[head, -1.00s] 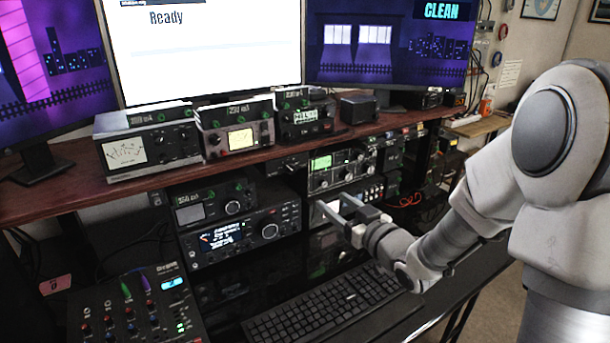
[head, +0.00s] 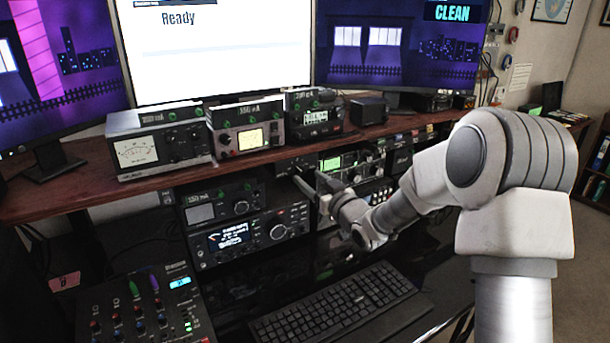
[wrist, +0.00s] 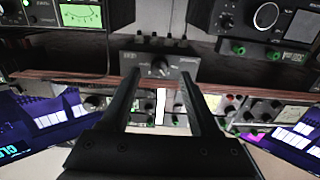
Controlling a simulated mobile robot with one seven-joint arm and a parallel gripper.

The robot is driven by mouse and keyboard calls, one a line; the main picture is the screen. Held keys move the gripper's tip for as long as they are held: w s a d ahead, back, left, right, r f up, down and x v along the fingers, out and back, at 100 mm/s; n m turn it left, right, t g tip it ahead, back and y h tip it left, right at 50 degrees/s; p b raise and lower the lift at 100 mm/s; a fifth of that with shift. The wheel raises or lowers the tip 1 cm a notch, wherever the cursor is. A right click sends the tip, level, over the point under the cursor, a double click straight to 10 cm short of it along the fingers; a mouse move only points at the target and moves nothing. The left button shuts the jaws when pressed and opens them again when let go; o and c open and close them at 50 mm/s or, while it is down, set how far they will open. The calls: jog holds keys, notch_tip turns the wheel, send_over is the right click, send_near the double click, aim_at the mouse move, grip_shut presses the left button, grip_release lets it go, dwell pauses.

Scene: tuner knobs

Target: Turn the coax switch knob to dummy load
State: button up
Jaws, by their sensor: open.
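The coax switch appears to be the small dark box (head: 295,163) under the wooden shelf in the head view, partly behind my gripper. In the wrist view, where the scene looks upside down, a dark box (wrist: 140,66) has a small round knob (wrist: 158,69) on its face. Its markings are too small to read, so I cannot tell the knob's setting. My gripper (head: 309,184) is open and empty in front of the box. In the wrist view the knob lies between the fingertips (wrist: 159,82) in the picture, with no visible contact.
A wooden shelf (head: 90,191) with several meters and boxes runs just above. A radio (head: 240,236) and a green-screen unit (head: 350,164) flank the space below. A keyboard (head: 340,305) and a mixer (head: 137,310) lie on the desk. Monitors stand behind.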

aim_at(302, 172)
jog(key=shift+x, duration=1.6)
grip_shut()
